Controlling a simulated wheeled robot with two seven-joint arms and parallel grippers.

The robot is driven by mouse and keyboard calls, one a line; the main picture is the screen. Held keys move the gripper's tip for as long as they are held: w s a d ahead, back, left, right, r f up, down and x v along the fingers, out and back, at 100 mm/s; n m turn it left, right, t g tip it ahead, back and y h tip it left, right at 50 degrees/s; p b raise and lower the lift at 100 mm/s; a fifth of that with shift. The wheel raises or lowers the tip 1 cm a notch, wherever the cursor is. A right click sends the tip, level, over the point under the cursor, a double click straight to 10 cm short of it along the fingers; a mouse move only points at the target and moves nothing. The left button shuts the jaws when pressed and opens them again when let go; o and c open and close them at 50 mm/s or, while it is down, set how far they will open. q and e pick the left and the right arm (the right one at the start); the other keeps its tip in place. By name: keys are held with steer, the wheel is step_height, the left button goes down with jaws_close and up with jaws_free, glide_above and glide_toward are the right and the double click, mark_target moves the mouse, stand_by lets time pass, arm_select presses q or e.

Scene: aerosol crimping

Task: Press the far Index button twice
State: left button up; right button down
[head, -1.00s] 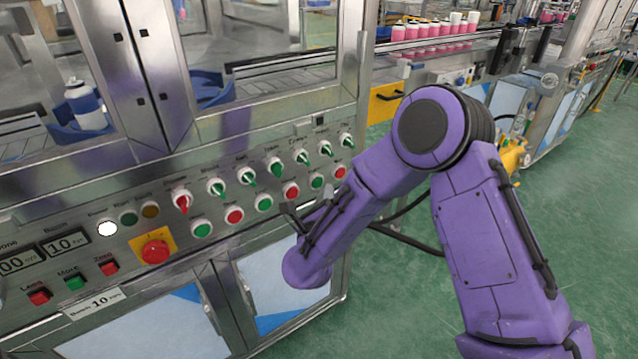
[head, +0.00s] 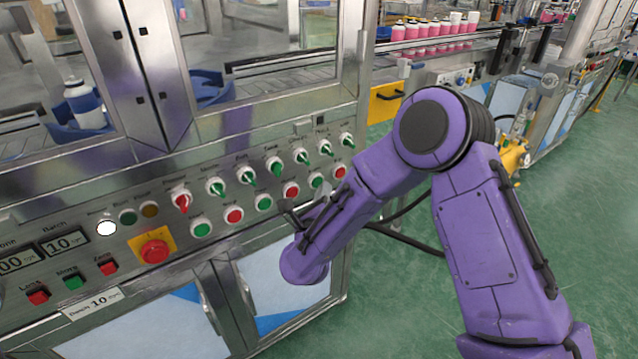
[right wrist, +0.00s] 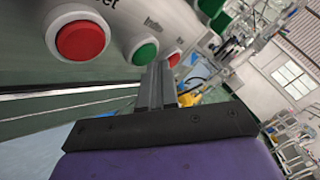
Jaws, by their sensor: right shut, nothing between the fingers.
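The machine's control panel carries a row of green and red push buttons below green-handled switches. Toward the far end are a red button (head: 291,189), a green button (head: 316,180) and a last red button (head: 340,171). My right gripper (head: 292,212) is shut and empty, just in front of the panel, below these buttons. In the right wrist view, its fingertips (right wrist: 160,68) point at the green button (right wrist: 145,53), with the large red button (right wrist: 82,40) to the left. Contact cannot be told. My left gripper is not in view.
A red emergency knob (head: 154,251) on a yellow plate and several nearer buttons lie left on the panel. Cabinet doors (head: 280,285) are below. Green floor (head: 400,290) is open to the right of the machine.

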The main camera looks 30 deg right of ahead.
steer(key=shift+w, duration=0.4)
stand_by(0.4)
steer(key=shift+s, duration=0.8)
steer(key=s, duration=0.5)
steer(key=shift+d+p, duration=0.2)
steer(key=shift+p, duration=0.1)
stand_by(0.8)
